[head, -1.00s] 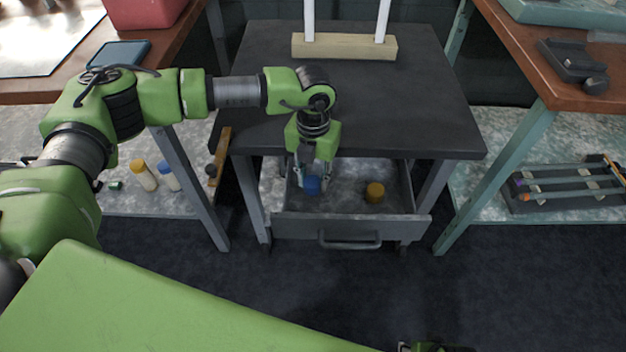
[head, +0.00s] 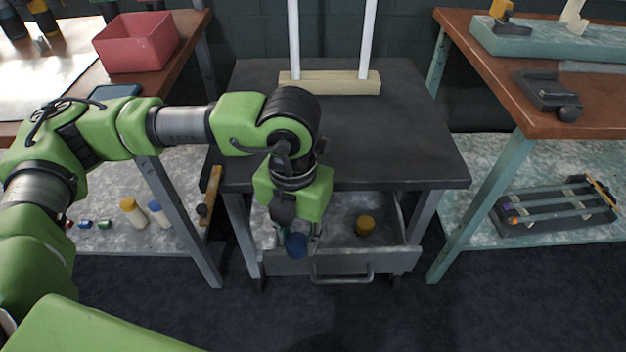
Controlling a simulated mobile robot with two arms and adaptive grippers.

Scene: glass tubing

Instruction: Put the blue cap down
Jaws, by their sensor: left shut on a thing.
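The blue cap (head: 296,244) is between the fingers of my left gripper (head: 298,238), which is shut on it. The gripper points down over the front left part of the open drawer (head: 390,262) under the dark table. The cap appears near the drawer's front wall; I cannot tell its exact height above the drawer floor. A yellow-orange cap (head: 365,225) sits in the drawer to the right, apart from the gripper. My right gripper is not in view.
The dark tabletop (head: 400,140) is above the drawer and carries a wooden block (head: 330,83) with two white upright tubes. A red bin (head: 137,45) stands on the left bench. A rack with tubes (head: 555,205) lies on the right lower shelf.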

